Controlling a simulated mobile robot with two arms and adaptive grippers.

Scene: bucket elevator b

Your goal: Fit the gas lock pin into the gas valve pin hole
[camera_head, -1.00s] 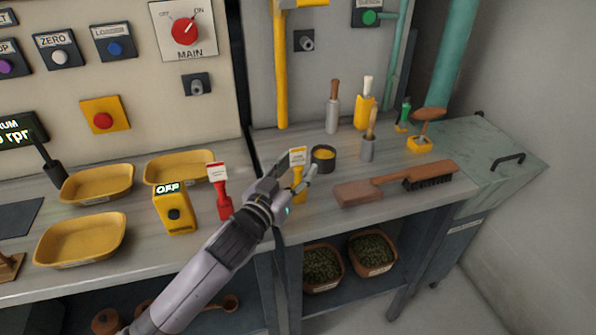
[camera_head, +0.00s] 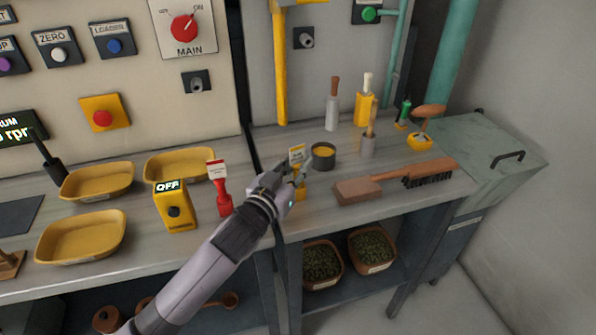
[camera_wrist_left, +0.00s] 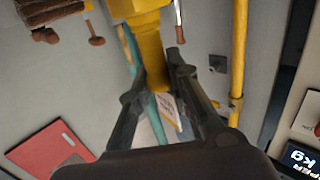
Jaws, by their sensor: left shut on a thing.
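The yellow gas lock pin (camera_head: 299,192) stands on the right bench near its left edge, with a pale tag (camera_head: 296,154) on top. My left gripper (camera_head: 293,182) is shut on it, and the fingers partly hide it. In the left wrist view the yellow pin (camera_wrist_left: 149,45) is between the fingers (camera_wrist_left: 160,75), with the tag (camera_wrist_left: 168,108) below it. A dark square plate with a round socket (camera_head: 303,38), likely the gas valve pin hole, is on the grey wall beside the yellow pipe (camera_head: 280,75). My right gripper is not in view.
A red tagged pin (camera_head: 222,195) and a yellow OFF box (camera_head: 175,207) stand left of my gripper. A dark round pot (camera_head: 323,156) is close behind it. A brush (camera_head: 395,182) lies to the right. Another socket plate (camera_head: 196,84) is on the left panel.

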